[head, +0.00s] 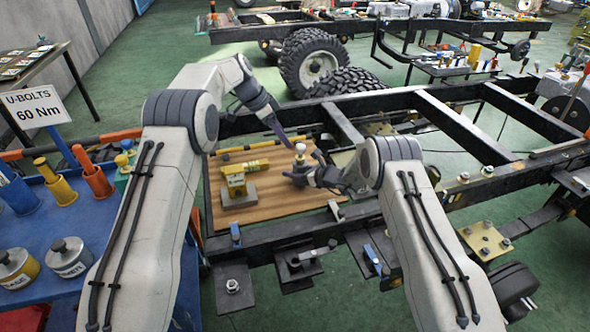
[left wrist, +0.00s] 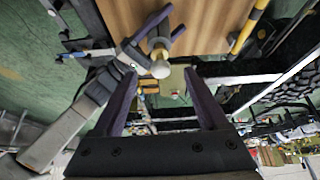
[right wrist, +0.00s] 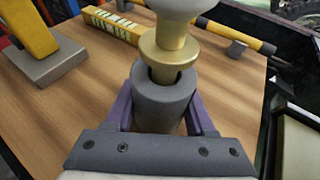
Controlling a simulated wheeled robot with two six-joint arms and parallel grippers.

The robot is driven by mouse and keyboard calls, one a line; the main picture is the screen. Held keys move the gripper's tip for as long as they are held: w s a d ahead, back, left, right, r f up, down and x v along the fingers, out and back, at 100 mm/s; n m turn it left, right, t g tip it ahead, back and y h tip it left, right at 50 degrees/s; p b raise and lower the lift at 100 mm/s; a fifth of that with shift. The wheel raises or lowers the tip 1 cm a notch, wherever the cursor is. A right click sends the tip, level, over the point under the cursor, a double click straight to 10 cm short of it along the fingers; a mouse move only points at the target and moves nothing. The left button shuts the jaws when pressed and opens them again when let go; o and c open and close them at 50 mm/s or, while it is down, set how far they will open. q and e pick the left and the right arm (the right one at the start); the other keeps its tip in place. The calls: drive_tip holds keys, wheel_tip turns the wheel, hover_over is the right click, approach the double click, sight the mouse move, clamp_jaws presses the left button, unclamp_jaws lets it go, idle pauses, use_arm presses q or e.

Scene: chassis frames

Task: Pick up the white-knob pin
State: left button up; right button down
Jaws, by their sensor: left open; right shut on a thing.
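The white-knob pin has a pale round knob (head: 300,147) and a brass collared shank (right wrist: 168,55). It stands in a grey cylindrical holder (right wrist: 163,103), its lower end hidden inside. My right gripper (head: 302,178) is shut on this holder, with purple fingers on both sides, at the wooden board (head: 268,204). My left gripper (head: 281,134) is open and empty, close to the knob. In the left wrist view the knob (left wrist: 160,69) shows between and beyond the spread purple fingertips. I cannot tell whether they touch it.
A yellow piece on a grey base (head: 238,198) and a yellow lettered block (head: 252,166) are on the board. A yellow-and-black bar (head: 250,147) lies behind. Black chassis rails (head: 455,125) surround the board. A blue table (head: 40,235) with cups and canisters stands left.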

sight(299, 147)
use_arm(q)
drive_tip(key=s+d+r+n+t+y, duration=0.2)
drive_tip(key=s+d+r+n+t, duration=0.15)
drive_tip(key=n, duration=0.55)
drive_tip(key=shift+t, duration=0.25)
drive_tip(key=x, duration=0.4)
drive_tip(key=a+x, duration=0.1)
drive_tip(key=x, duration=0.7)
drive_tip(key=shift+s+a+f, duration=0.2)
drive_tip(key=shift+f, duration=0.1)
drive_tip(key=shift+r, duration=0.1)
clamp_jaws()
